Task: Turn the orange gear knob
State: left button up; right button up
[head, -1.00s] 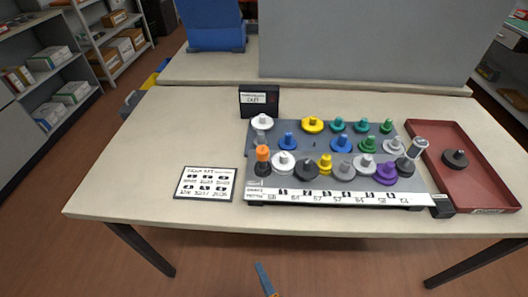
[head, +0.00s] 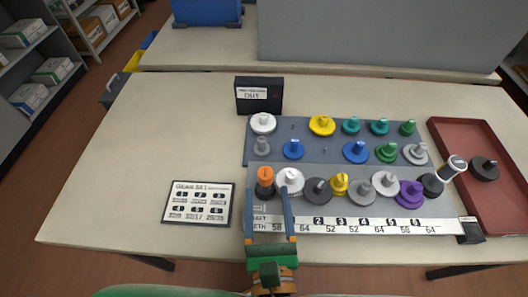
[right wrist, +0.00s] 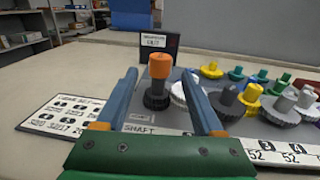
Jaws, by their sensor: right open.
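The orange knob (head: 265,174) stands upright on a dark round base at the front left of the grey gear board (head: 310,128). In the right wrist view the orange knob (right wrist: 160,66) shows ahead, between the fingers and beyond their tips. My right gripper (head: 268,192) is open, with its two blue fingers pointing at the knob from the front edge of the table. Its fingers (right wrist: 165,84) hold nothing, and a gap to the knob seems to remain. My left gripper is not in view.
A white gear (head: 291,181) sits close to the right of the knob, by the right finger. Several coloured gears stand on the board. A printed card (head: 199,204) lies left, a black box (head: 259,95) stands behind, and a red tray (head: 462,135) lies right.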

aim_at(266, 182)
jog(key=w, duration=0.1)
jog(key=w+p, duration=0.1)
jog(key=w, duration=0.1)
jog(key=w+p, duration=0.1)
jog(key=shift+w+a+r, duration=0.25)
jog(key=shift+w+r, duration=0.1)
jog(key=shift+w+f, duration=0.2)
jog(key=shift+w, duration=0.2)
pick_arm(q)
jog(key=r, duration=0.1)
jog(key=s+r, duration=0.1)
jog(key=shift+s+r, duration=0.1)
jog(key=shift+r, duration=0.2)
pick_arm(e)
jog(key=shift+s, duration=0.15)
grip_shut()
